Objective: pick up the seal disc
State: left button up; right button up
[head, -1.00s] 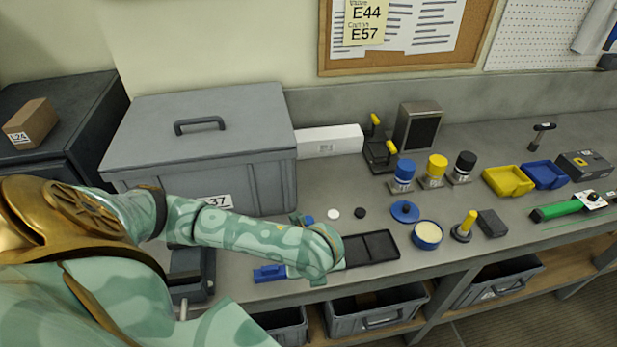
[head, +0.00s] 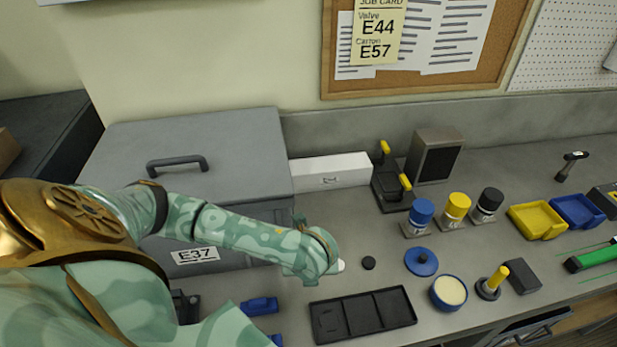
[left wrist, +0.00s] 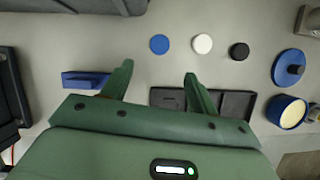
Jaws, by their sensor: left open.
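Three small discs lie in a row on the bench in the left wrist view: a blue disc (left wrist: 160,44), a white disc (left wrist: 202,43) and a black disc (left wrist: 239,51). I cannot tell which is the seal disc. In the head view the black disc (head: 368,262) is clear, the white disc (head: 341,266) is mostly covered by my left arm, and the blue one is hidden. My left gripper (left wrist: 158,74) is open and empty, its fingertips just short of the blue disc in the wrist picture. My right gripper is not in view.
A black compartment tray (head: 364,315) lies at the bench front, with a blue block (head: 259,306) to its left. A blue lid (head: 421,262) and a round blue tub (head: 449,293) stand to the right. A large grey box (head: 225,140) stands behind my left arm.

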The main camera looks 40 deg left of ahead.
pick_arm(q)
jog(key=x, duration=0.4)
jog(key=shift+w+r+b, duration=0.1)
jog(key=shift+b, duration=0.3)
jog(key=shift+w+a+f, duration=0.1)
jog(key=shift+a+f, duration=0.05)
jog(key=shift+f, duration=0.35)
jog(key=b+x, duration=0.1)
jog(key=x, duration=0.3)
jog(key=shift+b, duration=0.3)
jog(key=shift+w+a+f, duration=0.15)
jog(key=shift+f, duration=0.25)
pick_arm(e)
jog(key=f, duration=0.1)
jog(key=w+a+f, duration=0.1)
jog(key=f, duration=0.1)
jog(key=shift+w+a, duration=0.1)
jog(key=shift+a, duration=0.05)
pick_arm(q)
jog(key=shift+r, duration=0.1)
jog(key=c, duration=1)
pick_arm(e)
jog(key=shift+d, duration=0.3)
